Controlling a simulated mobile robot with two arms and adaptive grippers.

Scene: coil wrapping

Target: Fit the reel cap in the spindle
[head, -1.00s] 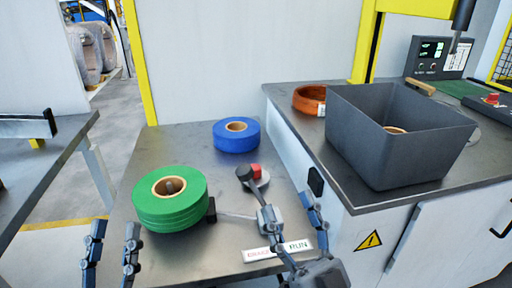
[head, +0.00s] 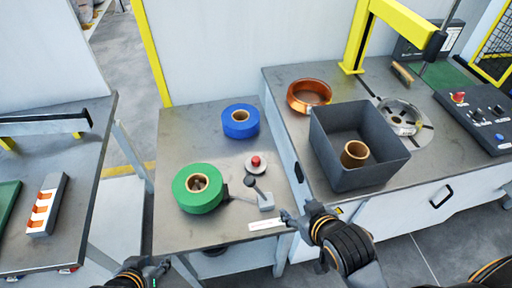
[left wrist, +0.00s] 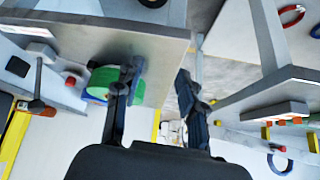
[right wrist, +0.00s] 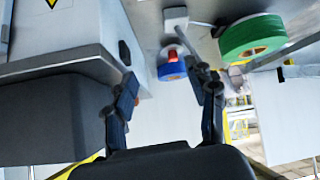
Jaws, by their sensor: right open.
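The reel cap appears to be the grey disc with a red knob (head: 256,161), lying on the table between the blue roll and a black-knobbed lever. The spindle (head: 198,183) appears to be the post inside the core of the green roll (head: 193,205); its details are too small to tell. The green roll also shows in the right wrist view (right wrist: 250,36). My left gripper (head: 170,265) is low at the table's front left, its fingers apart and empty in the left wrist view (left wrist: 158,82). My right gripper (head: 286,216) is near the front right corner, open and empty.
A blue roll (head: 240,122) stands behind the cap. The black-knobbed lever (head: 262,194) sits in front of it. A grey bin (head: 345,177) holding a cardboard core (head: 354,153) is on the right counter, near an orange coil (head: 309,92). The small table's back left is clear.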

